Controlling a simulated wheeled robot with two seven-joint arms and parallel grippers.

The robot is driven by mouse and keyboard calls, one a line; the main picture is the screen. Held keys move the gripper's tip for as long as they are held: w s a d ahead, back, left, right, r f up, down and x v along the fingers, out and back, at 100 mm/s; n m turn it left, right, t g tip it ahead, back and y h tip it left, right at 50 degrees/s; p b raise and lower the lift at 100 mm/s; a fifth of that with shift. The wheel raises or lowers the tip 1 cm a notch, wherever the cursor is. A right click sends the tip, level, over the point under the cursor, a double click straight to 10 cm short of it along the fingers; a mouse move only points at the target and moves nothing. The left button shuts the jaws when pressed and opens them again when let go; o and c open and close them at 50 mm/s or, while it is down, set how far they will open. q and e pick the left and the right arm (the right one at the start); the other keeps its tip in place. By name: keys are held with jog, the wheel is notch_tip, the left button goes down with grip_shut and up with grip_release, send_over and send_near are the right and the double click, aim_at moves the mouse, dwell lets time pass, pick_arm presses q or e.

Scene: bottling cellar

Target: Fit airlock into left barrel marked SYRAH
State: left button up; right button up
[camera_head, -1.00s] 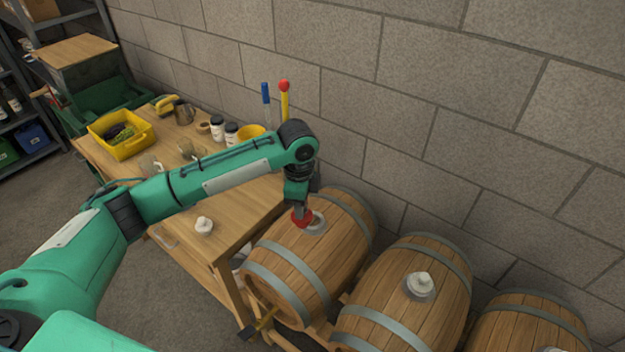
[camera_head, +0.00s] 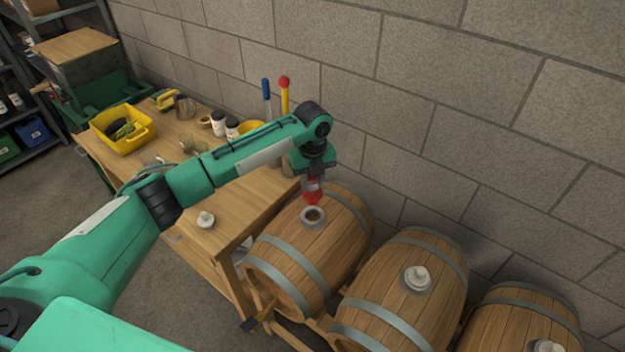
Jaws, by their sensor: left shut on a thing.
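The left barrel (camera_head: 340,225) lies on its side by the workbench. The grey ring (camera_head: 313,217) on its top surrounds an open, dark bung hole. No SYRAH lettering is readable. My left gripper (camera_head: 312,197) is just above and behind the hole, pointing down, with red at its tips. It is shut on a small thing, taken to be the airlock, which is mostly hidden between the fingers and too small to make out. A gap shows between the red tips and the ring's front. My right gripper is not in view.
The middle barrel (camera_head: 393,300) and right barrel (camera_head: 510,325) have white bungs on top. A loose white bung (camera_head: 205,220) lies on the workbench (camera_head: 235,208). A yellow bin (camera_head: 140,140), jars and tall blue and red-topped tools stand further back. A block wall rises behind.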

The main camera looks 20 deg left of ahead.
aim_at(313, 192)
pick_arm(q)
notch_tip(313, 192, down, 5)
jog(key=b, duration=0.4)
jog(key=shift+f, duration=0.55)
jog(key=shift+p, duration=0.65)
dwell(0.9)
jog(key=shift+f, duration=0.25)
dwell(0.4)
jog(key=shift+f, duration=0.95)
dwell(0.7)
